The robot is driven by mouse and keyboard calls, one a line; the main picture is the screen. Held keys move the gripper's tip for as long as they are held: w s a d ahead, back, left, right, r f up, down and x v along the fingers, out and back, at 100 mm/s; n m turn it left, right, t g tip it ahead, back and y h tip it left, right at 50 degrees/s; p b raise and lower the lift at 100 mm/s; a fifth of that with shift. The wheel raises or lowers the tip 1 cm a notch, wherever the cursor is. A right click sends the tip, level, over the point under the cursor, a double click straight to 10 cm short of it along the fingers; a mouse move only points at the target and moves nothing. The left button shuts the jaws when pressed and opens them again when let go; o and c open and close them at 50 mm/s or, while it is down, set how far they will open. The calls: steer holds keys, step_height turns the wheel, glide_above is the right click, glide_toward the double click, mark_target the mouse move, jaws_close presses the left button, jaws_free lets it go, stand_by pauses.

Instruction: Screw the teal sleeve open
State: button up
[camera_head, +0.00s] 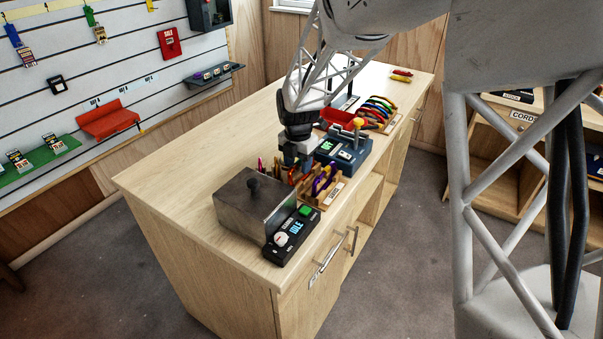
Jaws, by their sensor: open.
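I cannot make out the teal sleeve in this small view; it may be too small or hidden by my arm. My gripper (298,176) points down over the middle of the wooden counter (188,165). It is open, among small items between a grey metal box and a blue device. Its fingertips are small and partly hidden, so I cannot tell whether they touch anything.
The grey metal box (240,205) with a black knob stands at the near end, beside a black control unit (290,238) reading "IDLE". A wooden rack (322,188), the blue device (350,155) and a red tray (341,118) crowd the right side. The counter's left side is clear.

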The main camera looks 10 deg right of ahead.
steer(key=shift+w+a, duration=0.25)
stand_by(0.3)
steer(key=shift+r, duration=1.45)
stand_by(0.4)
steer(key=shift+s+d, duration=0.5)
step_height(320, 180, up, 10)
stand_by(1.2)
stand_by(0.5)
